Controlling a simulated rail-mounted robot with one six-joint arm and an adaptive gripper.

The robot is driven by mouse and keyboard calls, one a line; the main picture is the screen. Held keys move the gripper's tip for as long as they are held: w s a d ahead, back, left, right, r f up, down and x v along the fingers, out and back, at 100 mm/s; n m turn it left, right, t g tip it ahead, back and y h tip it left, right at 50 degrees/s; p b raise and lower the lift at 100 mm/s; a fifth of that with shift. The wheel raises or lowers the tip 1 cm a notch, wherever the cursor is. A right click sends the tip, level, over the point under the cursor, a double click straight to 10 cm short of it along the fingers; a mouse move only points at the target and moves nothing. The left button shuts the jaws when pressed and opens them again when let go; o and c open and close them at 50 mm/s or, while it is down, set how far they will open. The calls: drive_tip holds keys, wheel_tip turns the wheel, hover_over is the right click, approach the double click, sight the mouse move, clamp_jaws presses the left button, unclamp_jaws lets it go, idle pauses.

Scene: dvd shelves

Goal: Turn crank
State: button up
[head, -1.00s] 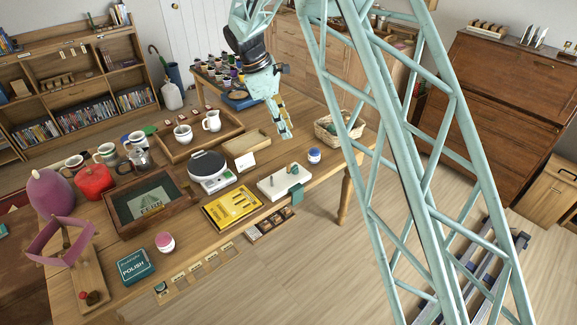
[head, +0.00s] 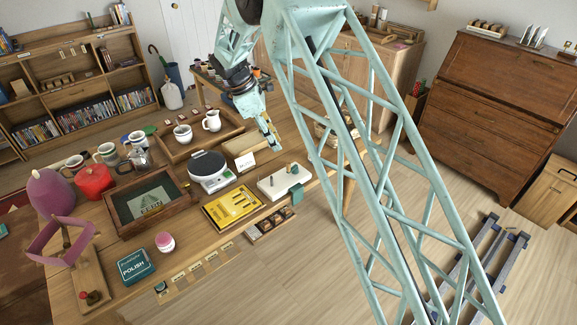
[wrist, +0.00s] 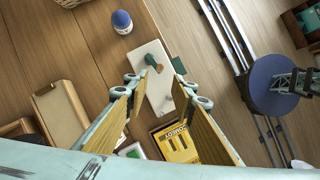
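A white board (head: 284,182) lies near the table's front edge with small upright fittings on it. In the wrist view the white board (wrist: 156,88) carries a teal and brown crank-like handle (wrist: 153,63), and a dark green block (wrist: 178,66) sits at its edge. My gripper (head: 272,143) is above and behind the board in the head view, pointing down. In the wrist view my gripper (wrist: 157,88) has its two yellow-faced fingers spread apart with nothing between them. The board lies beyond the fingertips, apart from them.
A yellow box (head: 231,208) and a kitchen scale (head: 209,170) stand left of the board. A blue-lidded jar (wrist: 121,22) stands beyond the board. My arm covers the table's right end in the head view.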

sight(288, 163)
drive_tip(key=shift+f, duration=0.1)
drive_tip(key=shift+b+x, duration=0.85)
drive_tip(key=shift+x, duration=6)
drive_tip(key=shift+c, duration=0.3)
clamp_jaws()
